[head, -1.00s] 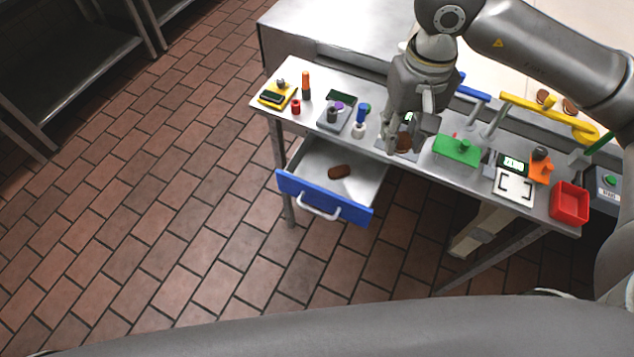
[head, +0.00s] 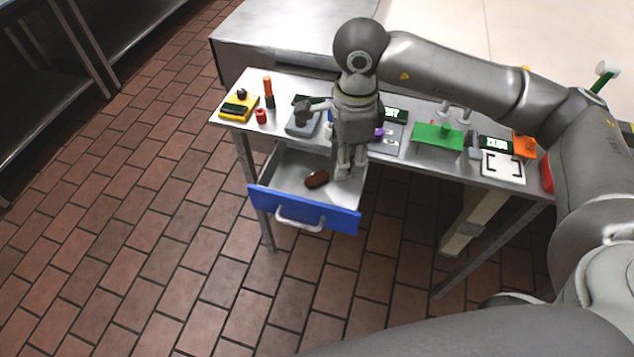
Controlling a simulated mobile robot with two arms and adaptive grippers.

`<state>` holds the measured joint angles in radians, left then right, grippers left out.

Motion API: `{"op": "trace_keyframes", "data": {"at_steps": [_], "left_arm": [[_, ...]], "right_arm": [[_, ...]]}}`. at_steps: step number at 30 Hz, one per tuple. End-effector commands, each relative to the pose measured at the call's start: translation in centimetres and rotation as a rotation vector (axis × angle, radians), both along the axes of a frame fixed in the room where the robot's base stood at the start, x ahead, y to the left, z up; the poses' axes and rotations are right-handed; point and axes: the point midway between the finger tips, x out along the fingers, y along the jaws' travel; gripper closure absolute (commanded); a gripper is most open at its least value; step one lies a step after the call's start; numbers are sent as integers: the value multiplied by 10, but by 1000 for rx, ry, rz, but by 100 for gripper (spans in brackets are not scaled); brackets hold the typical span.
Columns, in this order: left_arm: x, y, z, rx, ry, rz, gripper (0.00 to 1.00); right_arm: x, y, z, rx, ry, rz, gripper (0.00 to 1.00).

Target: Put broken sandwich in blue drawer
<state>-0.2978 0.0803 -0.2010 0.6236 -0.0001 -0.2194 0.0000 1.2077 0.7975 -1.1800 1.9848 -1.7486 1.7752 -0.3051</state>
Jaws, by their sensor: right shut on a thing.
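My right gripper (head: 350,167) points down over the right part of the open blue drawer (head: 318,214). It is shut on a brown sandwich (head: 350,165), which is mostly hidden between the fingers. Another brown sandwich (head: 316,179) lies on the drawer's metal floor, left of the gripper. The drawer is pulled out from under the table, with its white handle (head: 299,220) at the front. I cannot tell whether the held sandwich is broken. My left gripper is out of view.
The metal table (head: 398,166) carries a green plate (head: 437,137), a yellow device (head: 238,107), a red cap (head: 261,116), an orange-topped tool (head: 268,90) and a white framed pad (head: 503,166). My right arm spans the table's right side. The drawer's left part has free room.

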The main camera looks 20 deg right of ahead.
Motion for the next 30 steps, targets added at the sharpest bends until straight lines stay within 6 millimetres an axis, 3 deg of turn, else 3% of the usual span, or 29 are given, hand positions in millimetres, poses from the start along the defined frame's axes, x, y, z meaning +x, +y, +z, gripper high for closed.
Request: {"op": "trace_keyframes", "data": {"at_steps": [21,30], "left_arm": [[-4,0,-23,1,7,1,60],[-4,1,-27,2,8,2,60]], "right_arm": [[24,5,-66,-7,9,-1617,78],[28,5,-79,-9,7,-1983,78]]}}
